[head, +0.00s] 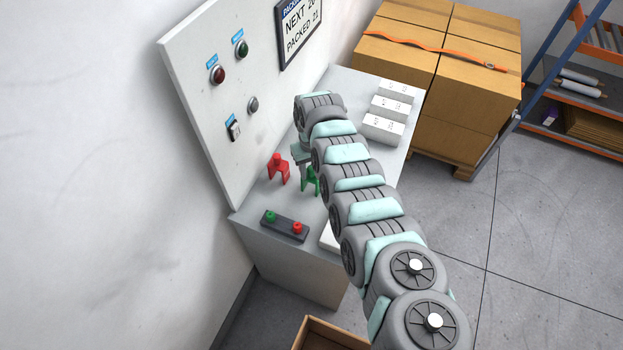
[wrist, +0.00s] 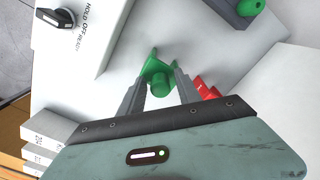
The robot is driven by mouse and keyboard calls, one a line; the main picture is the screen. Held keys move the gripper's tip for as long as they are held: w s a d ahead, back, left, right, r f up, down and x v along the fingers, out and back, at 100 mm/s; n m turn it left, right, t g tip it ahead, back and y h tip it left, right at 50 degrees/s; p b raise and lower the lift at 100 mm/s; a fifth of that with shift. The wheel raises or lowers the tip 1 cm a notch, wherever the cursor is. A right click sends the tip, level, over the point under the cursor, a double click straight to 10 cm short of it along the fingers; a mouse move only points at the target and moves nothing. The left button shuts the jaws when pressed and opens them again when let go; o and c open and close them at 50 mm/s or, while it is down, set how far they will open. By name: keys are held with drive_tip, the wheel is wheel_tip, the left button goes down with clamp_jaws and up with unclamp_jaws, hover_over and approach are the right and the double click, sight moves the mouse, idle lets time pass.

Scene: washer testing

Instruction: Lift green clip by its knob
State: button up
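The green clip (head: 311,184) stands on the white worktop, just below my gripper (head: 303,165) and partly hidden by my arm in the head view. In the wrist view the green clip (wrist: 157,72) shows its round knob pointing up toward the camera. The two fingers of my gripper (wrist: 162,80) are spread apart, one on each side of the knob. I cannot tell whether either finger touches it. The clip appears to rest on the worktop.
A red clip (head: 278,169) stands just left of the green one. A dark button box (head: 285,227) with green and red buttons sits at the front edge. White boxes (head: 383,129) stand at the back right. A control panel (head: 222,110) rises on the left.

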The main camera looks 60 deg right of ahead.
clamp_jaws()
idle(1.1)
